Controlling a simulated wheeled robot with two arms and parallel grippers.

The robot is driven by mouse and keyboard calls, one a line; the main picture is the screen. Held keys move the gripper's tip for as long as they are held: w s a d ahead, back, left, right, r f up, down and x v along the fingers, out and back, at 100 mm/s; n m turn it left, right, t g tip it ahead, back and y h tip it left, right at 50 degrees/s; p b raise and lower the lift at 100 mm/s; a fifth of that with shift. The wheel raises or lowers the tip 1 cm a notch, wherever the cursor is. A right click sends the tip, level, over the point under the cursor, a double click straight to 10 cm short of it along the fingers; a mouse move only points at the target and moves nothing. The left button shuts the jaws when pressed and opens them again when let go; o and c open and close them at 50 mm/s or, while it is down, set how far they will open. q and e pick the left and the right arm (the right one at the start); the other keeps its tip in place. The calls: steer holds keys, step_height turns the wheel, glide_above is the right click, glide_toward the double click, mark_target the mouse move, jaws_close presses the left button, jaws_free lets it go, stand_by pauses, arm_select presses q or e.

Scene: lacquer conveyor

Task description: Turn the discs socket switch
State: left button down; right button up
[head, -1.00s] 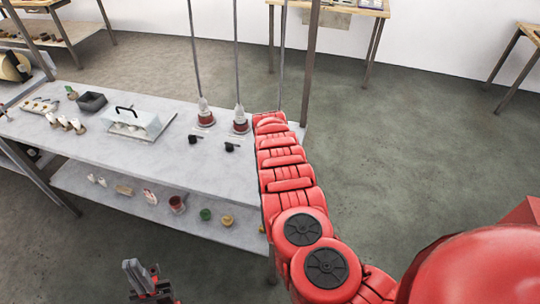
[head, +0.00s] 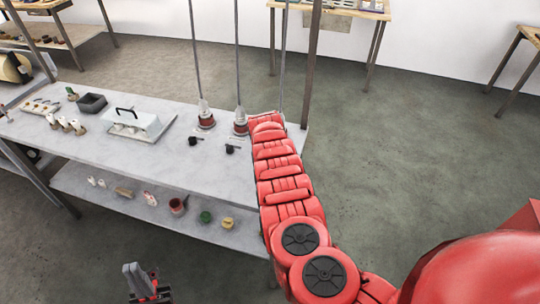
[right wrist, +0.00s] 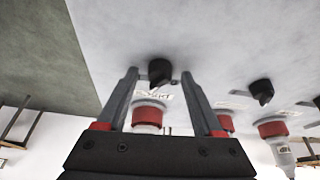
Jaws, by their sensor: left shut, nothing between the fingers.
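In the right wrist view a black knob (right wrist: 160,70) sits on the grey bench top between my right gripper's (right wrist: 160,76) two open fingertips; contact cannot be told. A red and white socket (right wrist: 148,115) also shows between the fingers. A second black knob (right wrist: 261,92) lies to the right, with another red socket (right wrist: 275,130). In the head view two black knobs (head: 193,139) (head: 231,149) show left of my right arm, which hides its gripper. My left gripper (head: 136,268) is shut and empty, low in front of the bench.
Cables rise from the sockets (head: 206,118). A lower shelf (head: 150,215) holds small jars.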

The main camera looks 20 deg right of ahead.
steer(key=shift+a+r, duration=0.15)
steer(key=shift+r, duration=0.2)
steer(key=p+v, duration=1.2)
steer(key=v, duration=0.4)
steer(key=shift+s+r+p, duration=0.25)
steer(key=shift+s+p, duration=0.05)
steer(key=shift+w, duration=0.1)
